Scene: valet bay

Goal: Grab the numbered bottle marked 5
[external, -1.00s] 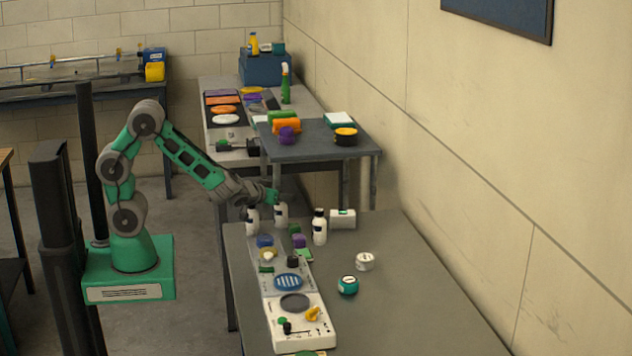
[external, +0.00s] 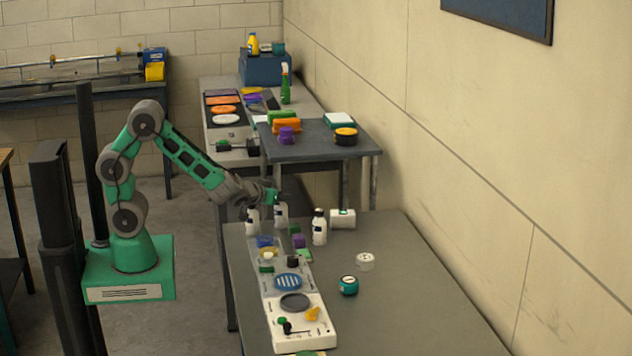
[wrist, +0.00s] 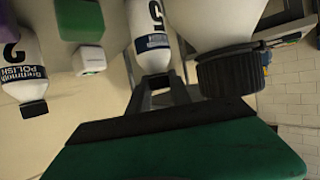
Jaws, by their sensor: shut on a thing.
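The white bottle marked 5 (wrist: 150,22) shows at the top middle of the wrist view, its dark "5" above a navy label band. My gripper (wrist: 160,88) is shut on its cap end. In the external view this appears to be the middle white bottle (external: 281,213), upright at the table's far end, with my gripper (external: 274,196) at its top. A second white bottle (wrist: 20,55), labelled polish, is at the left of the wrist view; its number is hard to read. A third white bottle (wrist: 215,20) with a dark ribbed cap is close at right.
Another white bottle (external: 252,219) stands just left of the middle one, and one (external: 319,227) stands to its right. A white box (external: 343,218) lies behind. A raised grey shelf (external: 325,146) stands beyond. The table's right side (external: 430,290) is clear.

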